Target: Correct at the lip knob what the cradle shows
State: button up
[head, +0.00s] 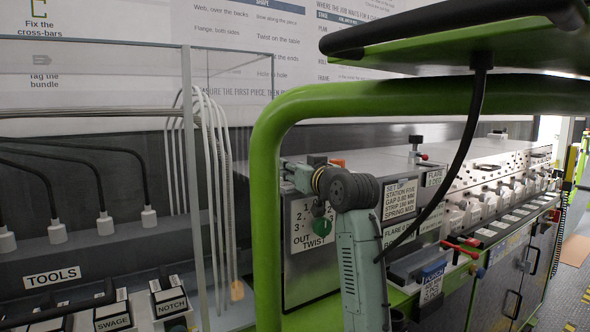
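My arm rises in front of a grey machine panel, and its dark wrist bends toward the panel. My gripper (294,170) is at the panel's upper left, small and partly hidden by the wrist; I cannot see whether its fingers are open. A round green knob (322,227) shows just below the wrist, over a white sign with numbered lines ending in "OUT" and "TWIST". I cannot tell whether it is the lip knob or whether my gripper touches it. No cradle can be made out; my arm covers part of the panel.
A thick green tube frame (266,200) stands close left of my arm and arches over it. A clear-walled case (215,110) is at left, with cables and a "TOOLS" label. A setup card (399,198) hangs right of my wrist. Red-handled clamps (460,247) and a long bench extend right.

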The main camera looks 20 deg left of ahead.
jog(key=shift+n+g+y, duration=1.8)
jog(key=shift+n+g, duration=0.3)
jog(key=shift+g, duration=0.6)
jog(key=o, duration=1.2)
jog(key=v, duration=1.2)
jog(key=shift+w+d, duration=0.1)
